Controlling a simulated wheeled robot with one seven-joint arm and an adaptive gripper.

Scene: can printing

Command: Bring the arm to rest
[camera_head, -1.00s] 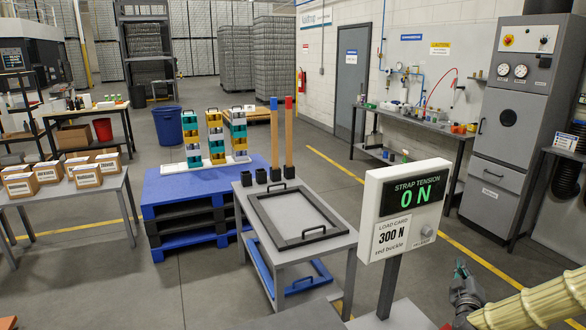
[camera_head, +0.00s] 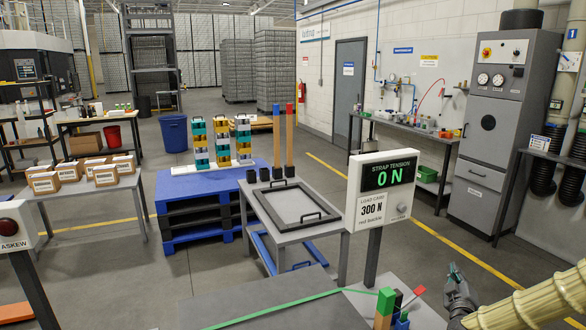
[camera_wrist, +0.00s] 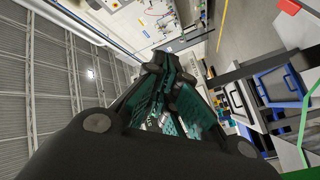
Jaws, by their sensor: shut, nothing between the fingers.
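My gripper (camera_head: 456,272) is at the lower right of the head view, on the end of my arm, which comes in from the right edge. Its fingers point upward and away, and nothing is held between them. In the wrist view the teal-padded fingers (camera_wrist: 168,80) come together at the far end, with the room tilted behind them. The gripper is in free air, to the right of the strap tension display (camera_head: 385,190) and apart from it. The display reads 0 N, with a load card of 300 N, red buckle.
A grey bench (camera_head: 265,310) with a green strap (camera_head: 290,303) is at the bottom. Upright green, black and red-topped pieces (camera_head: 385,305) stand left of my gripper. A grey cart (camera_head: 338,232) carries a black frame. A blue pallet (camera_head: 190,190) holds stacked coloured cans.

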